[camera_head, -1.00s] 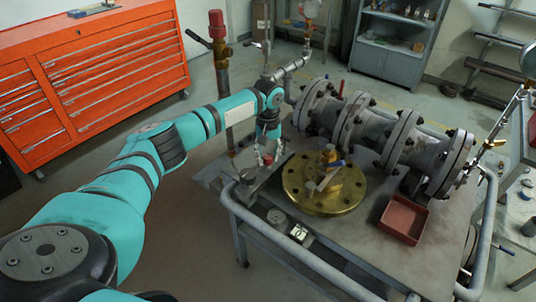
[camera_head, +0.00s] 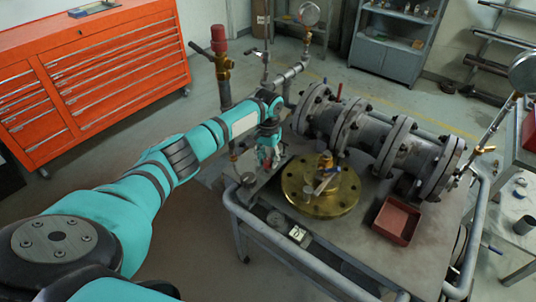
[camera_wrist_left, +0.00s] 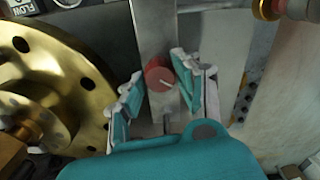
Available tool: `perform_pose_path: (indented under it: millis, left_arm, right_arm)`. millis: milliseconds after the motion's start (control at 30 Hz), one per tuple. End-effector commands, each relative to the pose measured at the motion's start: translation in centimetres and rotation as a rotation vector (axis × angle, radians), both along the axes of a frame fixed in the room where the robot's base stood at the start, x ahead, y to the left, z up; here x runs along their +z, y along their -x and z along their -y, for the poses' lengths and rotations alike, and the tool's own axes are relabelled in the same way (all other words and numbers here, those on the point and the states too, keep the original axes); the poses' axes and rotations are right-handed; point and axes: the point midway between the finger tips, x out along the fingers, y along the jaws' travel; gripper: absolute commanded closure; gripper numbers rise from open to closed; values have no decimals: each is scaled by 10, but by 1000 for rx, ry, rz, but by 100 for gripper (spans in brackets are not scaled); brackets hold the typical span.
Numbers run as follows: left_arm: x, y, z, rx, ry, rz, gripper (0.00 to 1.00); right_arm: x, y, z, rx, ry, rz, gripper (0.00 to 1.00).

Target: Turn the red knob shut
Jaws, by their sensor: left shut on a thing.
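The red knob (camera_wrist_left: 158,75) is a small ribbed red cylinder with a pale mark on its face, in the middle of the left wrist view. It sits over a grey metal strip. My left gripper (camera_wrist_left: 158,88) has one finger on each side of the knob and is shut on it. In the head view my left gripper (camera_head: 268,155) points down at the left end of the table, left of the brass flange; there the fingers mostly hide the knob. My right gripper is in no view.
The round brass flange (camera_head: 334,200) lies close right of the gripper. Grey flanged pipes (camera_head: 400,145) run behind it. A red tray (camera_head: 397,221) is at the right. A standing pipe with a red-topped valve (camera_head: 220,65) is behind my left arm. An orange tool cabinet (camera_head: 90,75) stands back left.

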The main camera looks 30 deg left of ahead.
Motion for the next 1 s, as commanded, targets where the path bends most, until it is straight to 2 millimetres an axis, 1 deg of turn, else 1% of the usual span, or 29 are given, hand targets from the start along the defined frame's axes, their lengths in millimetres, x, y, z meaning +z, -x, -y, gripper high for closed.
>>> perform_pose_path:
  millis: [33,400,700,1000]
  left_arm:
    - [2,0,0,-43,1,-1,100]
    - [1,0,0,-395,2,1,100]
    - [1,-1,0,-668,0,3,100]
    - [1,-1,0,-871,1,4,100]
  right_arm:
    - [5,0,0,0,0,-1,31]
    - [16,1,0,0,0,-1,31]
    - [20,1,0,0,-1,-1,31]
    - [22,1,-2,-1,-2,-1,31]
